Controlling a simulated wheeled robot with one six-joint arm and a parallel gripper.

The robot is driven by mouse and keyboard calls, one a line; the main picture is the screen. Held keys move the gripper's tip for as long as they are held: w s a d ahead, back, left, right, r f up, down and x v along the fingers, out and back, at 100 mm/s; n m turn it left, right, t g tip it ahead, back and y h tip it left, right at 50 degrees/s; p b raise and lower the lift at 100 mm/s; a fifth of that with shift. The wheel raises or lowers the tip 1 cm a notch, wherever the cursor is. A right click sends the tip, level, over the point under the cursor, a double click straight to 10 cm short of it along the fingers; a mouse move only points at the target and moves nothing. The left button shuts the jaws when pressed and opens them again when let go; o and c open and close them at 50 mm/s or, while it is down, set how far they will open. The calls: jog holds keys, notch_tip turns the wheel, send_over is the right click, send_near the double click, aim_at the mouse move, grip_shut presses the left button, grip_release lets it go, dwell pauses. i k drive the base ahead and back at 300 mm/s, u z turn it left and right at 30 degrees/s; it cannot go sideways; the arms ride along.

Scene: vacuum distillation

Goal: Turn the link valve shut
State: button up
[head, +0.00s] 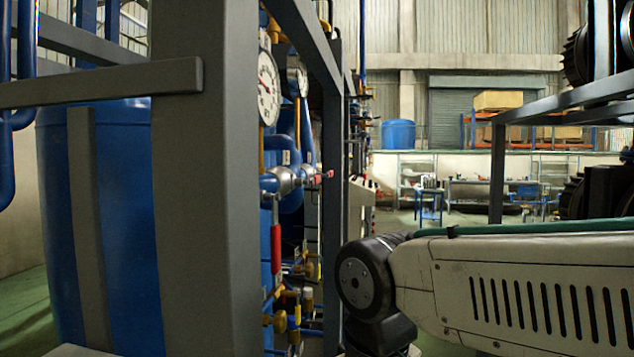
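A valve with a red lever handle (276,248) sits on the pipework behind the grey frame post, left of centre. Its handle hangs straight down from a silver valve body (284,181) on a blue pipe. A smaller pink-red handle (328,174) shows just to the right of that body. I cannot tell which of these is the link valve. My arm reaches in from the right, and its dark joint is right of the valves, apart from them in the picture. My gripper is not in view.
A thick grey post (205,200) and a crossbar (100,83) stand close in front of a blue tank (130,230). Round gauges (268,88) hang above the valves. A dark rack (497,170) stands at the right.

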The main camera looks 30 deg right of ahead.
aim_at(316, 180)
jog(key=k, duration=0.5)
jog(key=z, duration=1.05)
jog(key=i, duration=0.7)
jog(key=u, duration=0.75)
